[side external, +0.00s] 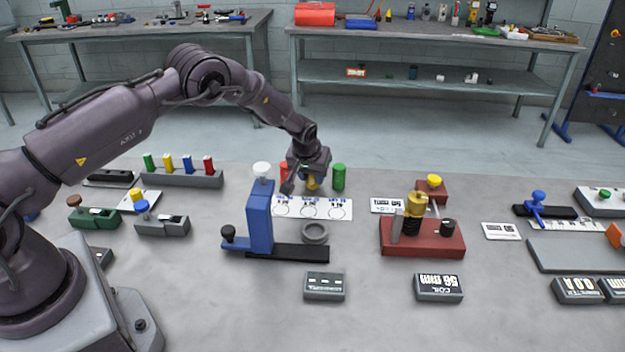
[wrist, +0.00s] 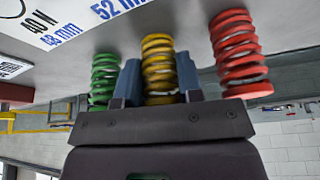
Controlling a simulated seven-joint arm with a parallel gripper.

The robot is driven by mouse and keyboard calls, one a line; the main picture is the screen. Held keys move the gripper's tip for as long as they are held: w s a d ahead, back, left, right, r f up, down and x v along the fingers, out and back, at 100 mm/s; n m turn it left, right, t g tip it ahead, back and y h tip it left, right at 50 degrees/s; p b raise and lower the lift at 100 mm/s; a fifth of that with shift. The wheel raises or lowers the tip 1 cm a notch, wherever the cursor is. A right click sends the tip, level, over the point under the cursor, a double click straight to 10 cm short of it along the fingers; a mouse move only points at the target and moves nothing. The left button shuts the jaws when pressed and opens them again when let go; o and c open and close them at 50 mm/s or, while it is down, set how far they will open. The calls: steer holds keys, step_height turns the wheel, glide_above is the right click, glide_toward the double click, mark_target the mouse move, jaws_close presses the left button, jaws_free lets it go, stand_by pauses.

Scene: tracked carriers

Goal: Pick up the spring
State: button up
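Three springs stand in a row. In the wrist view they are green (wrist: 105,80), yellow (wrist: 160,65) and red (wrist: 238,55). My gripper's two blue-grey fingers (wrist: 158,82) are on either side of the yellow spring, with no clear gap beside it. I cannot tell if they press on it. In the side view my gripper (side external: 308,180) is down over the yellow spring (side external: 312,183), which it partly hides. The green spring (side external: 339,177) stands to the right and the red spring (side external: 284,168) is partly hidden to the left.
A printed white card (side external: 335,212) lies in front of the springs. A blue press (side external: 259,215) stands nearer the camera with a grey ring (side external: 315,232) on its base. A red fixture (side external: 425,240) is to the right.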

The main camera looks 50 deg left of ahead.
step_height(320, 180, up, 9)
steer(key=shift+d+r, duration=0.1)
steer(key=shift+d, duration=0.05)
steer(key=s+d+r+m, duration=0.2)
steer(key=s+d, duration=0.2)
steer(key=d, duration=0.8)
steer(key=shift+s+d+f+n, duration=0.25)
steer(key=shift+s+f+n, duration=0.1)
steer(key=shift+s+f, duration=0.75)
steer(key=shift+s+d+f+n, duration=0.3)
steer(key=shift+s+f, duration=0.55)
steer(key=shift+s, duration=0.4)
steer(key=shift+s+d+f+n, duration=0.2)
steer(key=shift+s+f+n, duration=0.15)
steer(key=shift+s+f, duration=0.75)
steer(key=shift+f, duration=2.05)
